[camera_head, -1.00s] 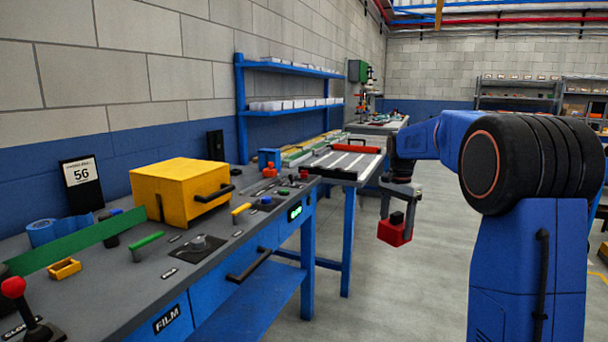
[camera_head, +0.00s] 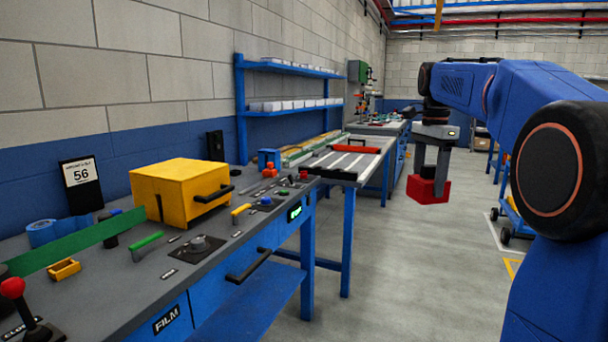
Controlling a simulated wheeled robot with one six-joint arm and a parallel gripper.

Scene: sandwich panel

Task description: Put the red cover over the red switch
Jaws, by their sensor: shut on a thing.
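My gripper (camera_head: 431,168) hangs pointing down above the floor, to the right of the bench. It is shut on the red cover (camera_head: 428,191), a small red box shape with a black part on top. The cover is in the air, clear of every surface. Small red controls show at the far right end of the grey bench panel (camera_head: 225,228): a red one (camera_head: 303,175) near the corner and a red one (camera_head: 270,170) farther back. They are too small to tell which is the red switch. The gripper is well to the right of both.
A yellow box (camera_head: 175,190) with a black handle stands on the panel. A red-knobbed lever (camera_head: 13,288) rises at near left. A second table (camera_head: 342,172) with a red bar stands beyond. Open floor lies right of the bench.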

